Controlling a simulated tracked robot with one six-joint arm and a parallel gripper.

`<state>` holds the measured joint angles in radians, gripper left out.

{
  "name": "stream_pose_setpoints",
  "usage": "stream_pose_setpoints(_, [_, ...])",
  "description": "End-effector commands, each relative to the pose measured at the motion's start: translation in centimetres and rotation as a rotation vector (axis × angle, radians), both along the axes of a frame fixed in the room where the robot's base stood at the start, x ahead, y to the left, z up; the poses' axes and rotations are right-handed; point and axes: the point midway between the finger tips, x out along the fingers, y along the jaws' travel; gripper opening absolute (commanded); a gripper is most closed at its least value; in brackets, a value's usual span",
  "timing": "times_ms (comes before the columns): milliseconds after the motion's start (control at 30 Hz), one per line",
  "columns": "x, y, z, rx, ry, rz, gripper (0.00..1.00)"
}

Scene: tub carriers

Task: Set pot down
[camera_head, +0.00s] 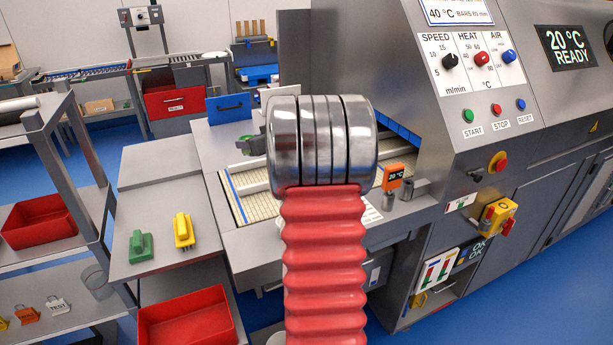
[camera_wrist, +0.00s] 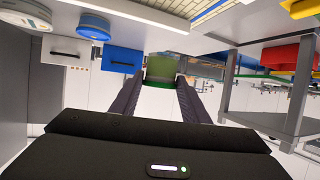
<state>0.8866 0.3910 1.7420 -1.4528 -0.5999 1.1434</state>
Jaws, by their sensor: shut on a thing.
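The pot (camera_wrist: 160,70) is a small green cylinder with a darker green band, seen in the wrist view between the tips of my two dark fingers. My gripper (camera_wrist: 160,88) is shut on it. The wrist view appears upside down, and no surface shows touching the pot, so I cannot tell whether it rests on anything. In the head view my red and metal arm stands in front and hides the pot and most of the gripper.
A beige conveyor belt (camera_head: 240,200) enters the grey machine (camera_head: 350,40). A small orange 20 °C display (camera_head: 393,177) stands beside it. At left are a grey side table with green (camera_head: 140,246) and yellow (camera_head: 183,231) blocks and a red bin (camera_head: 190,320) below.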

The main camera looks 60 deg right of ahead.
Motion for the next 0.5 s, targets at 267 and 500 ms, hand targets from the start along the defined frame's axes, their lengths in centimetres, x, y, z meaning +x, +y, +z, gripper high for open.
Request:
stream_pose_setpoints(267, [-6.8, -8.8, 0.5, -0.002, -0.001, -0.089, 0.19])
stream_pose_setpoints(500, [-8.3, -10.4, 0.6, -0.001, -0.001, -0.108, 0.19])
